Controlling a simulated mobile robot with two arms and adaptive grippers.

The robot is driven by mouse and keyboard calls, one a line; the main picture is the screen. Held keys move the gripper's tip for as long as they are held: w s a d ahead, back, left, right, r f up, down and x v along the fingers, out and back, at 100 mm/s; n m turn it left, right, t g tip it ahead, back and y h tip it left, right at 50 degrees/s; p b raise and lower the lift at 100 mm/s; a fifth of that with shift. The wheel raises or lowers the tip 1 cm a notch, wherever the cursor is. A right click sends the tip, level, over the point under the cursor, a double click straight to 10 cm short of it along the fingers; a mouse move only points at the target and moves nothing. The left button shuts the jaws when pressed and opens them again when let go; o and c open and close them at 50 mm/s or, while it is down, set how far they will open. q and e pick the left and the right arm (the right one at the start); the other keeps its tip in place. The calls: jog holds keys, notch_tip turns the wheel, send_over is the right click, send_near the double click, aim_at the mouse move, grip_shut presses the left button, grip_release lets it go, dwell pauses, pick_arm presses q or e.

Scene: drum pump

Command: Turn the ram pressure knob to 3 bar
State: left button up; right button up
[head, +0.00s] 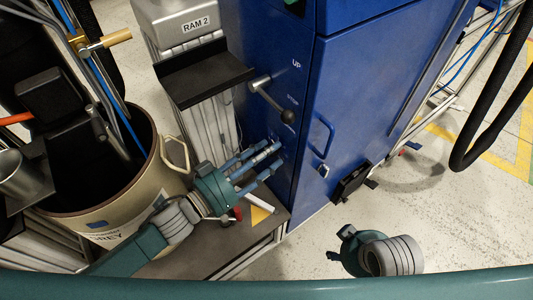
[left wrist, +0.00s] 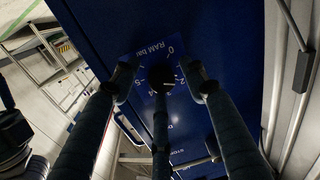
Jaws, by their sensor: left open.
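The ram pressure knob (left wrist: 161,79) is a small dark knob on a blue panel in the left wrist view. Its dial plate (left wrist: 150,52) reads "RAM bar" with numbers around it, upside down here; I cannot tell the knob's setting. My left gripper (head: 268,156) is open, with its fingers pointing at the blue cabinet's front. In the left wrist view its fingers (left wrist: 162,90) stand around the knob, with one on each side and one below; contact is not clear. In the head view the fingers hide the knob. My right gripper (head: 349,240) hangs over the floor, away from the cabinet.
A lever (head: 272,96) with a black ball end sticks out of the blue cabinet (head: 360,80) above my left gripper. A cabinet handle (head: 322,138) is to the right. An open drum (head: 105,212) stands left, beside my left arm. The floor at right is mostly clear.

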pick_arm(q)
jog(key=shift+f, duration=0.1)
grip_shut()
pick_arm(e)
jog(key=shift+w+f, duration=0.1)
jog(key=shift+f, duration=0.2)
pick_arm(q)
jog(key=m, duration=0.4)
jog(key=m+p, duration=0.1)
jog(key=m, duration=0.4)
jog(key=m+h, duration=0.1)
jog(key=m, duration=0.3)
jog(key=shift+w+a+f+p, duration=0.1)
jog(key=shift+a+f+p, duration=0.15)
jog(key=shift+p, duration=0.15)
pick_arm(e)
notch_tip(320, 180, down, 6)
jog(key=shift+w+a, duration=0.15)
jog(key=shift+w, duration=0.25)
pick_arm(q)
jog(key=shift+m, duration=0.3)
